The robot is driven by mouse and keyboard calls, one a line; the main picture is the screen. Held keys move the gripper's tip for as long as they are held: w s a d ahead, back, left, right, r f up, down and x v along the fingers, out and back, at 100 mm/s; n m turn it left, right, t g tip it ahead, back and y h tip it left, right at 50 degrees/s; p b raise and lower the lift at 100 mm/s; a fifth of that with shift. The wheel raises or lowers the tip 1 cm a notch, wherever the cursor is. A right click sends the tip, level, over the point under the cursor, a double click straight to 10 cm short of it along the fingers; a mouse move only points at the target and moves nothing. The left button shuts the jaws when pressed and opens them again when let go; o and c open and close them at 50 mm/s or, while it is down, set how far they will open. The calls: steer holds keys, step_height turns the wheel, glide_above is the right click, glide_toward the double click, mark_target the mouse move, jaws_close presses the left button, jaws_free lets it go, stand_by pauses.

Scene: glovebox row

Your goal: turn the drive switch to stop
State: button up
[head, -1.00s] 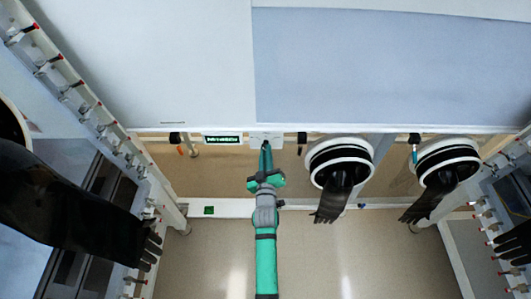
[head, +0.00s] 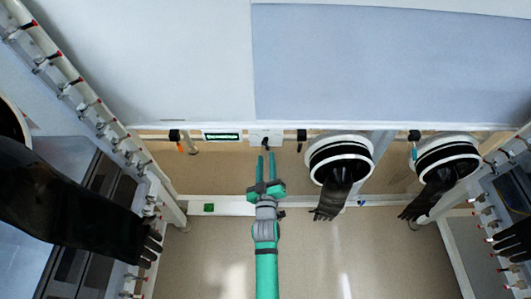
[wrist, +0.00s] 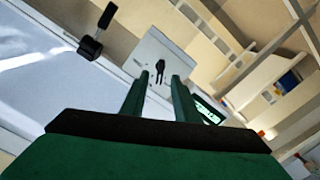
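The drive switch appears as a small black knob (head: 266,141) on a white plate (head: 258,133) under the edge of the white cabinet in the head view. In the wrist view the black knob (wrist: 159,69) stands on the same white plate (wrist: 170,52). My gripper (head: 266,157) is open and empty, just below the plate in the head view. In the wrist view my two green fingers (wrist: 159,80) are parted, with the knob showing between and beyond their tips. The fingers look apart from the knob. I cannot read any marks around it.
A lit green display (head: 222,138) is left of the plate. Black fittings (head: 174,135) (head: 301,136) flank these. Two ringed glove ports (head: 338,160) (head: 447,160) with hanging black gloves lie right. A large black glove (head: 70,215) reaches in from the left.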

steer(key=s, duration=0.5)
steer(key=shift+s, duration=0.3)
steer(key=shift+w, duration=0.1)
